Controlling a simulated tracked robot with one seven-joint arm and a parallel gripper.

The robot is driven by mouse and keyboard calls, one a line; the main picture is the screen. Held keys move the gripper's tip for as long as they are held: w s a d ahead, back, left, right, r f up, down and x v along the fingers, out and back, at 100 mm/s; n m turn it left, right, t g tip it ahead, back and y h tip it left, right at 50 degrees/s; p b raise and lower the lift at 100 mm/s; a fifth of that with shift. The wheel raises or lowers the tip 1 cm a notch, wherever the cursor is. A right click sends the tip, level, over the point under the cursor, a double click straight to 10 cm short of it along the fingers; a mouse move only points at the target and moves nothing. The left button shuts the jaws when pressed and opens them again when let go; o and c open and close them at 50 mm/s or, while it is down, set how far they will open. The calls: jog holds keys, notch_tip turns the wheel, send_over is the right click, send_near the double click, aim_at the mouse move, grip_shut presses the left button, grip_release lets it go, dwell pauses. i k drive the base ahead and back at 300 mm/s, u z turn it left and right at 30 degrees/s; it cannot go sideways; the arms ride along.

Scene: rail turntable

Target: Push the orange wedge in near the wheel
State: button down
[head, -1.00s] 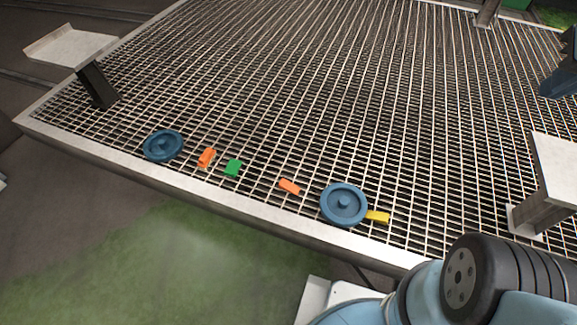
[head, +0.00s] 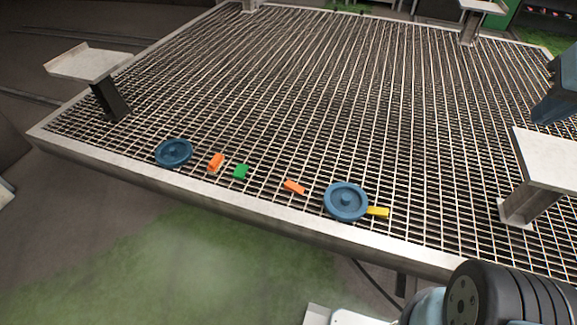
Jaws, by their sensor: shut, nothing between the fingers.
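Two blue wheels lie flat on the metal grating: a left wheel (head: 174,153) and a larger-looking right wheel (head: 346,202). One orange wedge (head: 216,162) stands a little to the right of the left wheel, with a gap between. Another orange wedge (head: 294,187) lies to the left of the right wheel, also apart from it. A green wedge (head: 240,171) lies between the two orange ones. A yellow wedge (head: 378,211) sits against or very close to the right wheel's right side. My gripper's fingers are not in view; part of my arm shows at the lower right.
The grating has a raised pale metal rim (head: 240,213) along its front. Pale plates on posts stand at the left (head: 88,63) and right (head: 545,160). The grating behind the wheels is clear. Green ground lies below the front edge.

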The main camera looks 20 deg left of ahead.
aim_at(290, 185)
jog(key=u, duration=0.45)
jog(key=i, duration=0.15)
jog(key=z, duration=2.8)
jog(key=k, duration=1.85)
jog(key=u, duration=2.3)
